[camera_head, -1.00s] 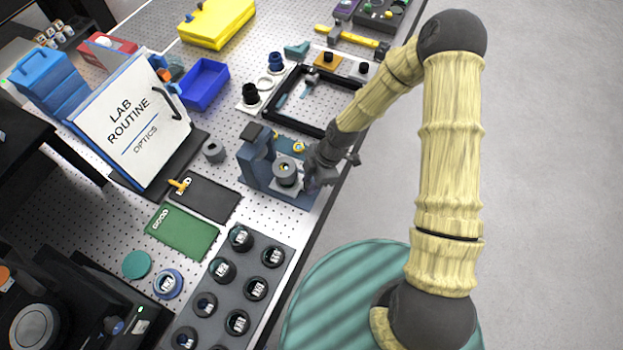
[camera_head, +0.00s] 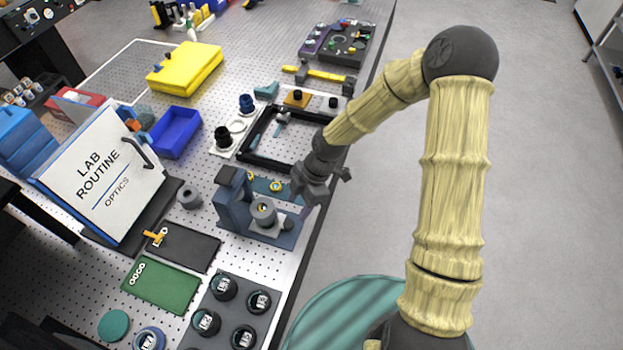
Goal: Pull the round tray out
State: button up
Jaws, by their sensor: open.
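The blue-grey interferometer (camera_head: 232,203) stands near the right edge of the perforated table, with an upright column at its back left. A grey round piece (camera_head: 264,212) with a small yellowish centre sits at its front, above a pale surface. I cannot clearly make out a separate round tray there. My gripper (camera_head: 308,198) is open, just right of the interferometer by the table edge. Its fingers are small and dark. It looks empty and apart from the round piece, but I cannot tell whether it touches the instrument's right side.
A black square frame (camera_head: 247,150) lies behind the instrument. A grey rack (camera_head: 225,322) with several dark round mounts is in front. A Lab Routine board (camera_head: 100,187), a dark mat (camera_head: 182,248) and a green board (camera_head: 160,284) are left. Open floor (camera_head: 540,200) lies right.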

jog(key=b+v, duration=0.1)
jog(key=v, duration=0.9)
jog(key=shift+w+r, duration=0.1)
jog(key=shift+w, duration=0.05)
jog(key=shift+d, duration=0.1)
jog(key=s+d+r+m+t+h, duration=0.2)
jog(key=s+d+m, duration=0.2)
jog(key=d+m, duration=0.3)
jog(key=s+d+r+m+t+h+b, duration=0.1)
jog(key=s+d+m, duration=0.4)
jog(key=m, duration=1.1)
jog(key=d+r+t+h, duration=0.1)
jog(key=d, duration=0.2)
jog(key=shift+d+r+t, duration=0.25)
jog(key=shift+r+t, duration=0.05)
dwell(0.8)
